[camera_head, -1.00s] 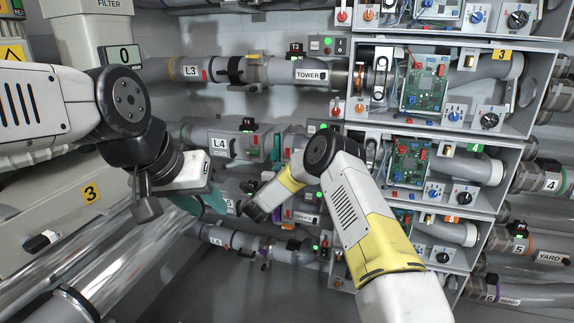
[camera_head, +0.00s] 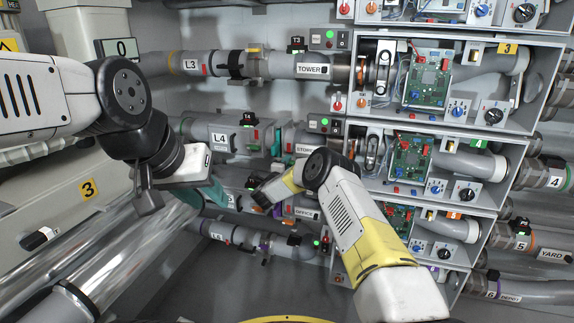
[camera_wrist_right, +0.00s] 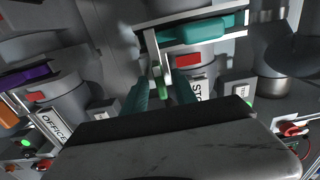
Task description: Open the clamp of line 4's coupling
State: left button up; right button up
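Line 4's pipe carries the L4 label (camera_head: 220,138). Its coupling, with teal parts (camera_head: 277,141), is to the right of the label. In the right wrist view, a teal clamp (camera_wrist_right: 205,30) lies across the pipe above a red tag and a partly hidden "STO" label. A pale green-tipped lever (camera_wrist_right: 161,82) stands beside it. My right gripper (camera_wrist_right: 164,93) has its two teal fingers apart, and the lever tip appears between them; contact cannot be told. In the head view its fingers are hidden. My left gripper (camera_head: 213,190) has teal fingers low on the left; their gap is unclear.
The L3 pipe (camera_head: 275,66) runs above, and the OFFICE line (camera_head: 305,213) and L6 pipe (camera_head: 235,237) run below. Open boxes with circuit boards (camera_head: 428,80) and knobs stand on the right. Large shiny pipes (camera_head: 100,250) are at lower left.

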grip_shut()
jog(key=shift+f, duration=0.1)
dwell(1.2)
